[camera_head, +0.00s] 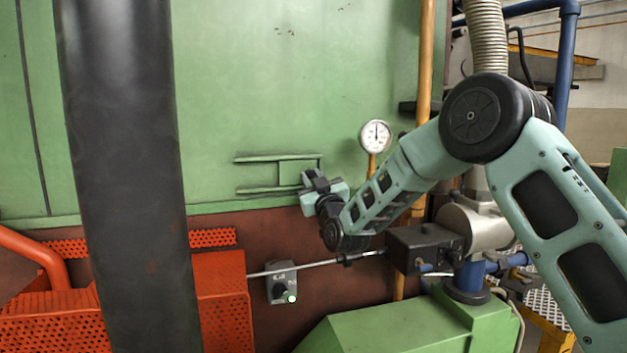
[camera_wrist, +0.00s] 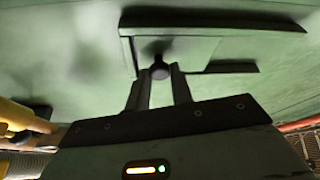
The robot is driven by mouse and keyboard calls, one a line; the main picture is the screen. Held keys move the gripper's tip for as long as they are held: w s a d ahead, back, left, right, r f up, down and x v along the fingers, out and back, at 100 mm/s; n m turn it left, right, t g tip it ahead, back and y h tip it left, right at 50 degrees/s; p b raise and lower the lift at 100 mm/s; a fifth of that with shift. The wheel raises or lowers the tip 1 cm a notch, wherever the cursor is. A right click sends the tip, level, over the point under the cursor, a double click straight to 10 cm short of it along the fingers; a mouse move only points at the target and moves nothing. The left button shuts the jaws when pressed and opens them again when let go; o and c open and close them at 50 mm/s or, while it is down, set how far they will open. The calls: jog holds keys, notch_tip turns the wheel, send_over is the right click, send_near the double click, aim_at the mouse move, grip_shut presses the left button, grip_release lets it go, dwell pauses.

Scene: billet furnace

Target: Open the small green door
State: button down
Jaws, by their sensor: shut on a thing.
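The small green door (camera_head: 292,169) is a flat panel between two dark horizontal rails on the large green furnace wall. It sits at the right end of the rails in the head view. In the wrist view the door (camera_wrist: 200,50) fills the space ahead of the fingers, with a dark round knob (camera_wrist: 160,71) on it. My gripper (camera_head: 314,181) is at the right part of the door. In the wrist view my gripper (camera_wrist: 160,78) has its two fingers shut on the knob. My gripper hides part of the door in the head view.
A pressure gauge (camera_head: 375,136) on an orange pipe stands right of the door. Below are a grey switch box (camera_head: 281,284) with a lit green button, a thin metal rod and a red perforated guard (camera_head: 218,290). The wall left of the rails is clear.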

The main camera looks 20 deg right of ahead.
jog(key=a+b, duration=0.5)
jog(key=a, duration=0.4)
jog(key=shift+a, duration=0.35)
jog(key=c, duration=1.2)
grip_release()
jog(key=b+v, duration=0.9)
jog(key=v, duration=0.8)
jog(key=shift+s, duration=0.25)
